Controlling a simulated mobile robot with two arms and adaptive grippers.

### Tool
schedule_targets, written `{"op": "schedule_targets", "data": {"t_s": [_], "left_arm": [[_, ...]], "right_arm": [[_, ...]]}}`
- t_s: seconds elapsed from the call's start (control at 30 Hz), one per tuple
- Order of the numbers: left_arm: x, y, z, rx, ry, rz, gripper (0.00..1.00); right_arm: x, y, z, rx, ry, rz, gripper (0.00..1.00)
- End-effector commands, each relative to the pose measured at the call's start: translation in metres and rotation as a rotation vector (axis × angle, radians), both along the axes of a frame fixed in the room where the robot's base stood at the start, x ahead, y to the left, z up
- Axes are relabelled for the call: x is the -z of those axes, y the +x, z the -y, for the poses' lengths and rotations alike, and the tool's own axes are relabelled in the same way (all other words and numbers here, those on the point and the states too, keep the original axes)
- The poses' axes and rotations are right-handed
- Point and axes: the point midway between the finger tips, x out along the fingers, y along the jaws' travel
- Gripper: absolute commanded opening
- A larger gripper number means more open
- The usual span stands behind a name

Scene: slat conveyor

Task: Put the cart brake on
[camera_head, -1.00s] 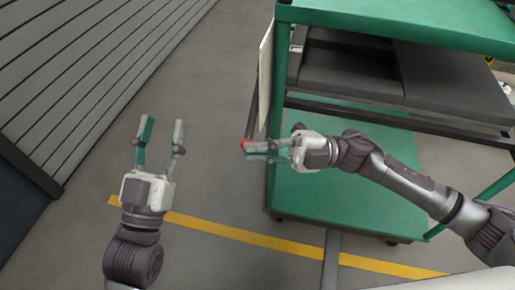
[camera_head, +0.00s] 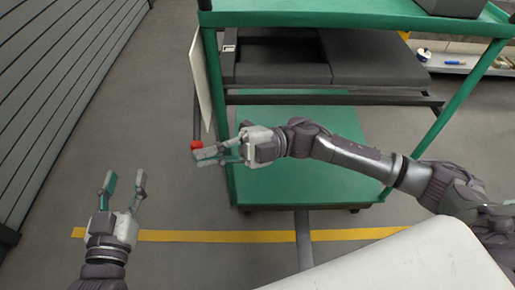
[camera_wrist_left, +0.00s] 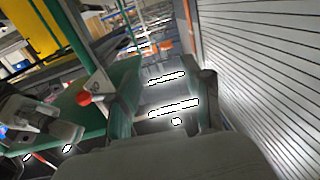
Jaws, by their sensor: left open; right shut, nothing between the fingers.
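The cart (camera_head: 207,95) has green shelves and posts. Its brake lever is a dark bar (camera_head: 196,118) hanging down at the cart's left side, with a red knob (camera_head: 196,145) at the lower end. The knob also shows in the left wrist view (camera_wrist_left: 84,98). My right gripper (camera_head: 200,157) is shut and empty, its fingertips right at the knob; I cannot tell whether they touch it. My left gripper (camera_head: 124,178) is open and empty over the floor, left of and nearer than the knob. Its fingers also show in the left wrist view (camera_wrist_left: 163,100).
A slatted grey surface (camera_head: 60,70) runs along the left. A white panel (camera_head: 201,80) hangs beside the lever. Dark boards (camera_head: 370,60) lie on the cart. A yellow floor line (camera_head: 210,236) crosses in front. Floor (camera_head: 150,120) between slats and cart is clear.

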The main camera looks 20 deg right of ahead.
Motion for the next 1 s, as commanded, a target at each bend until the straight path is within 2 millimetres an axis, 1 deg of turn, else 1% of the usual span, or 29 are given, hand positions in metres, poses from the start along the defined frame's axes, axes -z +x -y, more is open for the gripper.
{"op": "schedule_targets", "data": {"t_s": [0.03, 0.07, 0.1, 0.3, 0.4, 0.5, 0.7, 1.0], "left_arm": [[0.008, -0.002, -0.002, -0.004, 0.016, -0.063, 0.49], [0.014, -0.003, -0.004, -0.006, 0.025, -0.095, 0.49], [0.017, -0.003, -0.004, -0.007, 0.026, -0.103, 0.49], [0.029, -0.006, -0.006, -0.012, 0.043, -0.168, 0.49], [0.032, -0.007, -0.007, -0.013, 0.048, -0.188, 0.49], [0.035, -0.008, -0.008, -0.014, 0.051, -0.202, 0.49], [0.036, -0.008, -0.008, -0.014, 0.053, -0.21, 0.49], [0.036, -0.008, -0.008, -0.015, 0.053, -0.21, 0.49]], "right_arm": [[-0.006, -0.001, 0.0, -0.001, 0.001, 0.001, 0.0], [-0.006, 0.0, 0.001, -0.001, 0.001, 0.001, 0.0], [0.001, 0.002, 0.015, 0.004, -0.005, -0.002, 0.0], [0.013, 0.006, 0.059, 0.001, -0.002, -0.002, 0.0], [0.017, 0.008, 0.076, 0.0, 0.0, 0.0, 0.0], [0.021, 0.009, 0.087, -0.002, 0.001, 0.0, 0.0], [0.022, 0.01, 0.096, -0.004, 0.003, 0.002, 0.0], [0.022, 0.009, 0.096, -0.004, 0.003, 0.002, 0.0]]}}
